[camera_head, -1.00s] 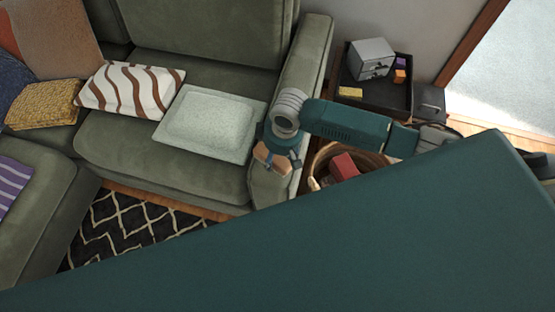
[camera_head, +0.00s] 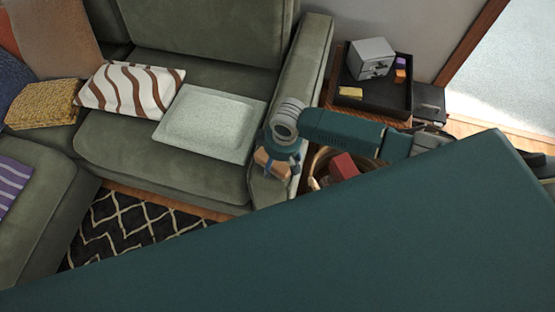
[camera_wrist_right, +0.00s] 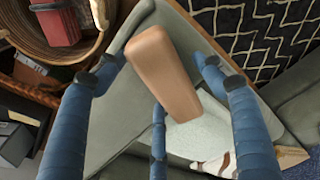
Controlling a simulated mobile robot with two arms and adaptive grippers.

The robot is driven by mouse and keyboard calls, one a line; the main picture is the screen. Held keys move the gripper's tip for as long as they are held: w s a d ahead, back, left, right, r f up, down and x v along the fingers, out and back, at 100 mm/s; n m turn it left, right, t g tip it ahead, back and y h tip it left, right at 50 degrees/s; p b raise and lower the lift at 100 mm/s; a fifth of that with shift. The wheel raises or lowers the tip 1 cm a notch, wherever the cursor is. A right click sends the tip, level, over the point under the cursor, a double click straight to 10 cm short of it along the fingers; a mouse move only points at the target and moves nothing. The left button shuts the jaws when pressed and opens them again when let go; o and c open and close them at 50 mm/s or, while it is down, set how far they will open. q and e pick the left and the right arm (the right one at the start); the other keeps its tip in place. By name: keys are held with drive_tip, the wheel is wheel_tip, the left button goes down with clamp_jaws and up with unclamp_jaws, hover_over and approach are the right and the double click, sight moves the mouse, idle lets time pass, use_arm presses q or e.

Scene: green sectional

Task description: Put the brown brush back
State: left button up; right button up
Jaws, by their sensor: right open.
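The brown brush (camera_wrist_right: 162,72) shows in the right wrist view as a smooth tan-brown block on the green sofa armrest (camera_wrist_right: 118,120). In the head view the brush (camera_head: 266,163) is partly covered by my right gripper (camera_head: 277,160) at the armrest's front end. My right gripper (camera_wrist_right: 157,88) is open, with its blue fingers spread on either side of the brush and a third finger near its lower edge. Contact with the brush cannot be made out. My left gripper is not in view.
A woven basket (camera_wrist_right: 22,32) with a red object (camera_wrist_right: 58,22) stands beside the armrest. A side table holds a black tray (camera_head: 380,105) with a small grey drawer box (camera_head: 371,58) and small coloured blocks. A pale cushion (camera_head: 210,123) lies on the sofa seat.

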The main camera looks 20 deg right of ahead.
wheel_tip(320, 180, up, 12)
drive_tip(key=s, duration=0.1)
drive_tip(key=shift+d+r, duration=0.15)
drive_tip(key=shift+d, duration=0.25)
idle(0.4)
